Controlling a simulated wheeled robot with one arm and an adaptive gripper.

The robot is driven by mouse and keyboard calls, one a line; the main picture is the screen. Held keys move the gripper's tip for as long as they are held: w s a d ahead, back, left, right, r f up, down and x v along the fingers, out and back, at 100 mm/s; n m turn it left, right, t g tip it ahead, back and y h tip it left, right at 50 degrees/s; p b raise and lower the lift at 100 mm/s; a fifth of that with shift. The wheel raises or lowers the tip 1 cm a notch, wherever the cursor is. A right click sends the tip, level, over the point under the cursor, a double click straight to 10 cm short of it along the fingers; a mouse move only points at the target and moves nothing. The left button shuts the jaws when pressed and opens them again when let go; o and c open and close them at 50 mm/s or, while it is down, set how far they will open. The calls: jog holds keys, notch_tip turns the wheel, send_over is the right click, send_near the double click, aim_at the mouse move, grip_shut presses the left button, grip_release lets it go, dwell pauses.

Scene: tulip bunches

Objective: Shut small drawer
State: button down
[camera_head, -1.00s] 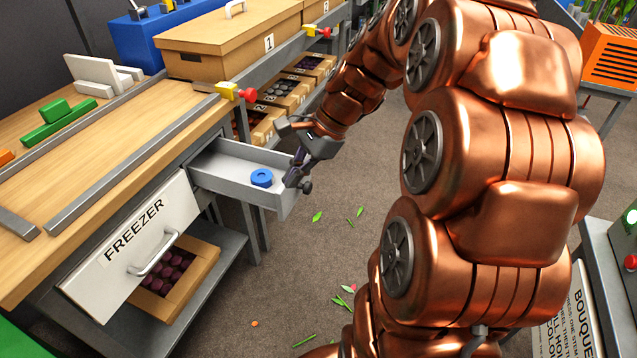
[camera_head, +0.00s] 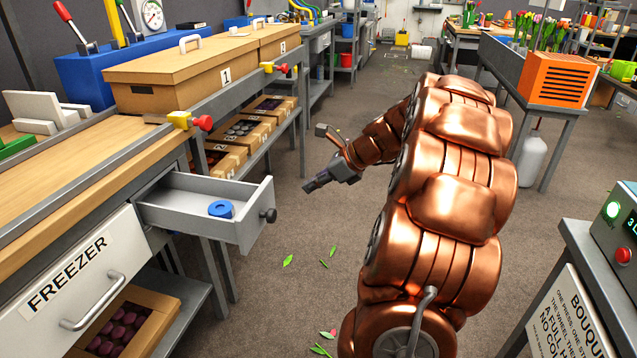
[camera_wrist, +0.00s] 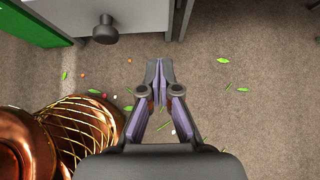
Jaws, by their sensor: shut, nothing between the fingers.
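The small drawer (camera_head: 235,233) is pulled out from under the wooden bench, beside the freezer front. It is grey, with a dark round knob (camera_head: 268,215) on its front. A blue ring-shaped roll (camera_head: 221,209) lies inside it. My gripper (camera_head: 308,188) is to the right of the drawer front, apart from it, over the open floor. In the wrist view my gripper (camera_wrist: 160,66) has its fingers together with nothing between them. The drawer knob (camera_wrist: 105,30) shows at the upper left there, apart from the fingers.
The freezer drawer front (camera_head: 85,285) with its handle is at the lower left. Cardboard trays (camera_head: 240,130) sit on a shelf behind. A grey stand with a red button (camera_head: 622,255) is at the right.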

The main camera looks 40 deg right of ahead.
aim_at(273, 197)
jog(key=x, duration=0.2)
jog(key=r+b+x, duration=0.1)
jog(key=x, duration=0.2)
jog(key=w+b+x, duration=0.1)
jog(key=x, duration=0.1)
jog(key=shift+w+a, duration=0.2)
jog(key=shift+a, duration=0.2)
jog(key=shift+w+a+r, duration=0.1)
jog(key=shift+w+a, duration=0.2)
jog(key=shift+w, duration=0.2)
